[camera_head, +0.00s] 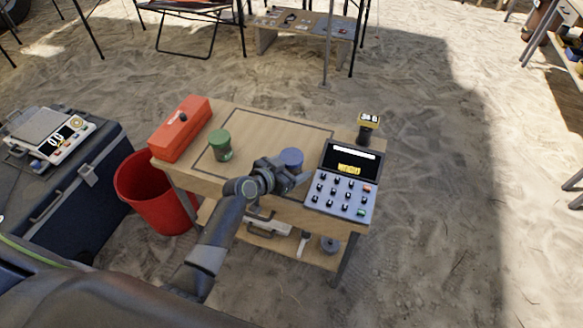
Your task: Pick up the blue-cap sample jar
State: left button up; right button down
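The blue-cap sample jar (291,157) stands on the wooden table, right of its middle. Its lower part is mostly hidden behind my gripper. A single arm reaches in from the lower left, and I take it as my left. Its gripper (292,180) is at the near side of the blue-cap jar, overlapping it in the view. The fingers are small and dark, so I cannot tell whether they are open, or touching the jar. My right gripper is not in view.
A green-cap jar (220,145) stands left on the wooden table (262,128). A red toolbox (181,127) lies at the left edge. A keypad device (343,182) and a small yellow-black device (368,127) are at the right. A red bin (150,195) stands below left.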

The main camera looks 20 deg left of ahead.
pick_arm(q)
jog(key=c, duration=1.1)
